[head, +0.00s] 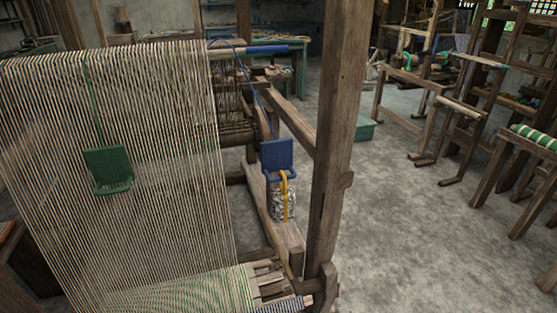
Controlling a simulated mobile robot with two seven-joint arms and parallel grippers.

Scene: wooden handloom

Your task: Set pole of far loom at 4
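Neither of my grippers is in the head view. A large near loom fills the left, with pale warp threads (150,120) strung down to woven cloth (180,292). A blue-ended pole (262,50) lies across the top of its warp. Farther back at the right stands another wooden loom frame (470,105). It has a thin bluish pole (482,60) slanting across its upper part and a pale roller (459,107) lower down. I cannot tell which frame is the far loom. No number or mark 4 is readable.
A thick wooden post (338,140) stands right of the near loom. A green paddle (109,168) and a blue paddle (278,158) hang by cords. Green-striped cloth (535,136) lies at far right. Grey floor (400,235) is clear.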

